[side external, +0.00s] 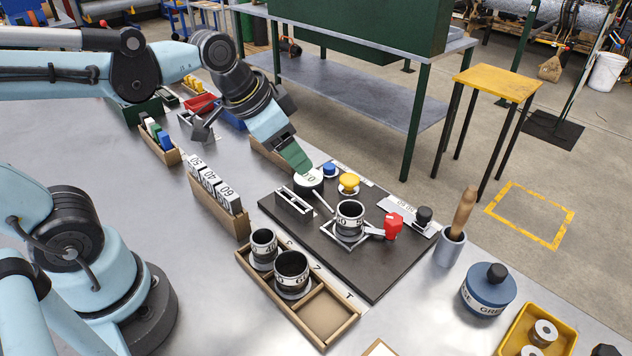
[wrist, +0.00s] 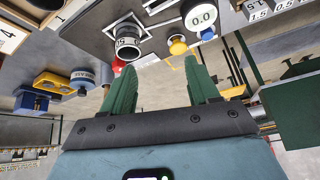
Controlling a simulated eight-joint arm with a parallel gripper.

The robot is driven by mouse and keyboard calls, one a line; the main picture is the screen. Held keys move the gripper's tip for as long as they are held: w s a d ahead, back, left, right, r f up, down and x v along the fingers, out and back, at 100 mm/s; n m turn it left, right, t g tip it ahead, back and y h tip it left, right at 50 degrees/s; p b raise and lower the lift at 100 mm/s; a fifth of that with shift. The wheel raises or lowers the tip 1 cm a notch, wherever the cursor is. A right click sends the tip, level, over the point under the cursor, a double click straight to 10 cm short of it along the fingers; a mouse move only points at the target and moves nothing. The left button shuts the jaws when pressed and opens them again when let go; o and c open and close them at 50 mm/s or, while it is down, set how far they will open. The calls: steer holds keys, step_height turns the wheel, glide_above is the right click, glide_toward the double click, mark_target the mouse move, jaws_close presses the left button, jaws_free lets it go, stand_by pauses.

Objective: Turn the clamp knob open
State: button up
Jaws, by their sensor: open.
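A black board (side external: 375,278) carries a square fixture with a black-and-white marked cylinder (side external: 349,216) seated in it. A red knob (side external: 392,226) sits at the fixture's right side and looks like the clamp knob. In the wrist view the red knob (wrist: 117,66) is partly hidden behind the cylinder (wrist: 127,45) and left finger. A yellow knob (side external: 349,182) and a blue knob (side external: 329,170) stand at the board's back edge, beside a round 0.0 dial (side external: 309,180). My gripper (wrist: 160,64) has green fingers spread apart with nothing between them. In the side view it hangs above the dial, left of the red knob.
A wooden tray (side external: 330,310) with two marked cylinders lies in front. A blue jar (side external: 488,290) stands at right.

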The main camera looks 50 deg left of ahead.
steer(key=w+d+r+m+g+h, duration=0.1)
steer(key=w+d+m+g, duration=0.1)
steer(key=w+d+m, duration=0.3)
steer(key=m+g+h, duration=0.2)
steer(key=m, duration=0.3)
glide_toward(393, 218)
steer(key=x, duration=0.8)
steer(key=shift+w+d+f, duration=0.1)
steer(key=shift+d+f, duration=0.05)
steer(key=shift+f, duration=0.2)
steer(key=c, duration=1)
